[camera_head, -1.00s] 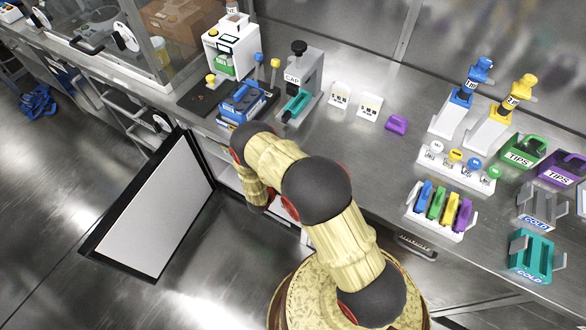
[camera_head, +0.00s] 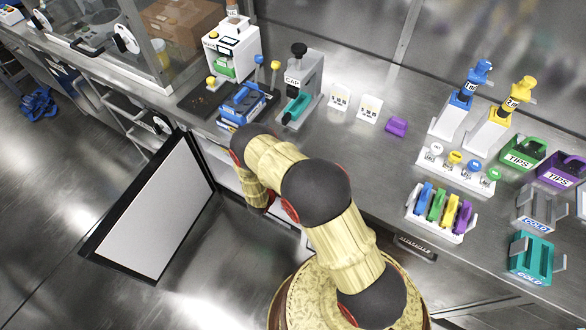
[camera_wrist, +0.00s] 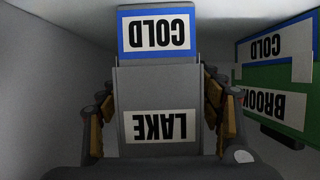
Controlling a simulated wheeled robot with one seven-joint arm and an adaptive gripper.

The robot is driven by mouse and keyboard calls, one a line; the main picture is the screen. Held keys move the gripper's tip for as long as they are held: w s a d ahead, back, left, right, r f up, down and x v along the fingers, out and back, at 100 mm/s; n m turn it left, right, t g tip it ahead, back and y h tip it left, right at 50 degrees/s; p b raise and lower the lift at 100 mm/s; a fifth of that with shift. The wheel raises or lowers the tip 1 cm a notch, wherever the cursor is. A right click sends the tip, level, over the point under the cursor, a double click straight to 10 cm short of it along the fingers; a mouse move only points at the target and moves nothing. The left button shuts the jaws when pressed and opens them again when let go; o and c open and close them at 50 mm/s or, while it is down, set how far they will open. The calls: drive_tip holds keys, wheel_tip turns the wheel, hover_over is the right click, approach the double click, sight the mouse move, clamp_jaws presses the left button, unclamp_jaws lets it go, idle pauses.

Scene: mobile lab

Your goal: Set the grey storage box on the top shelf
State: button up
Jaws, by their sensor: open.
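In the wrist view, a grey box (camera_wrist: 158,85) with a white LAKE label and a blue-framed COLD label (camera_wrist: 158,32) stands straight ahead inside a pale enclosure. Both labels read upside down in this view. My gripper (camera_wrist: 160,98) is open, with one finger on each side of the grey box. I cannot tell whether the fingers touch it. In the head view, my arm reaches down in front of the counter into an open cabinet, and my gripper and the grey box are hidden. No shelf edge can be made out.
A green box (camera_wrist: 275,78) labelled COLD and BROOK stands close on the right in the wrist view. In the head view, the cabinet door (camera_head: 155,215) hangs open at left. The steel counter (camera_head: 340,150) above holds lab devices, racks and trays.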

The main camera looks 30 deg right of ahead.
drive_tip(key=p+v, duration=0.4)
drive_tip(key=v, duration=0.8)
drive_tip(key=shift+p, duration=0.4)
